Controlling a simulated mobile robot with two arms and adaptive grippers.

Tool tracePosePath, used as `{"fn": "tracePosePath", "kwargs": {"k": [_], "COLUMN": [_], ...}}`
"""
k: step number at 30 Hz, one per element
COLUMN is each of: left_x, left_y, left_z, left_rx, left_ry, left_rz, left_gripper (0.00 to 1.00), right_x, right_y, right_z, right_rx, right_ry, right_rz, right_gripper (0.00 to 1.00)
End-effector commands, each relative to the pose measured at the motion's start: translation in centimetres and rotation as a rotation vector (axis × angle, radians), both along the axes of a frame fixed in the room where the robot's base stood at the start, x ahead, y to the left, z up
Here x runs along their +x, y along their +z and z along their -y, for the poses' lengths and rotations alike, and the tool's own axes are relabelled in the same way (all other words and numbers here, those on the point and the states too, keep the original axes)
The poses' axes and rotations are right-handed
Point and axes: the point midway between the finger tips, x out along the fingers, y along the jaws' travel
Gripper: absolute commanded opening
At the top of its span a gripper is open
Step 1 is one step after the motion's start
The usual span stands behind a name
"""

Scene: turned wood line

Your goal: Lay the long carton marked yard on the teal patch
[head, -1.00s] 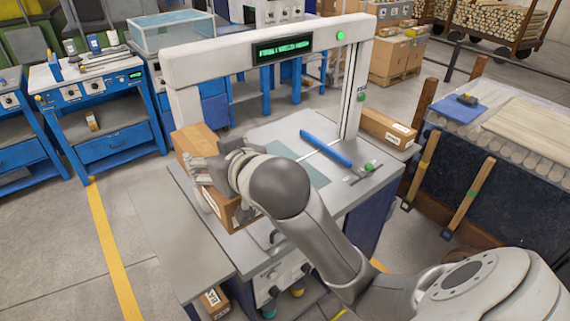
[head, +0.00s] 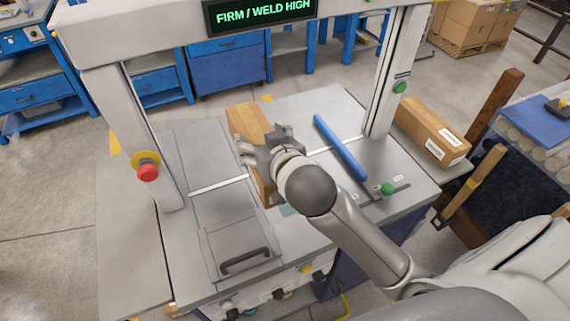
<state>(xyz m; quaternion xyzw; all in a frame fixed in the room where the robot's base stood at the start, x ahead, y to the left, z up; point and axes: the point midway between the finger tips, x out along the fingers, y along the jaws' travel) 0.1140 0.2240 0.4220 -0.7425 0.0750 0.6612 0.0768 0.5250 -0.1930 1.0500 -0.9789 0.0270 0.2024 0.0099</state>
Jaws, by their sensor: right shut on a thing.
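A long brown carton (head: 248,121) is held by my right gripper (head: 260,147) over the middle of the grey machine top. The gripper is shut on it, and the carton's near end shows below the fingers. I see no readable marking on it. The teal patch (head: 288,210) shows only as a small sliver beside the carton's near end. The carton, my gripper and arm hide the rest. I cannot tell whether the carton touches the surface. My left gripper is not in view.
A blue bar (head: 340,147) lies just right of the carton. Another long carton (head: 432,132) with white labels rests on the right side shelf. The machine's frame posts stand at both sides, with a red button (head: 148,172) on the left. A green knob (head: 387,189) stands right of my arm.

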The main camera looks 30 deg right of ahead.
Motion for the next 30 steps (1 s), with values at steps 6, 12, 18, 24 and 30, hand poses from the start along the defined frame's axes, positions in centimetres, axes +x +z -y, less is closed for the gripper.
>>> {"fn": "tracePosePath", "kwargs": {"k": [6,12,18,24,30], "left_x": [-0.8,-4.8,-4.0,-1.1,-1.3], "left_y": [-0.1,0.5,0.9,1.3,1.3], "left_z": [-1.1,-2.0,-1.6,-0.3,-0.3], "left_rx": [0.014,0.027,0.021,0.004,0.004], "left_ry": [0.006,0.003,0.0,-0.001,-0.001], "left_rz": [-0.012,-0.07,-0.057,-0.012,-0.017], "left_gripper": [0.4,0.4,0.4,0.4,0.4], "right_x": [0.8,3.9,6.5,8.1,8.6], "right_y": [-2.2,-4.1,-7.2,-10.0,-11.1], "right_z": [1.3,4.9,7.9,9.5,10.2], "right_rx": [-0.01,-0.011,-0.007,-0.004,-0.005], "right_ry": [0.001,-0.002,0.0,0.001,0.002], "right_rz": [0.007,0.005,0.004,0.007,0.008], "right_gripper": [0.29,0.29,0.29,0.29,0.29]}}
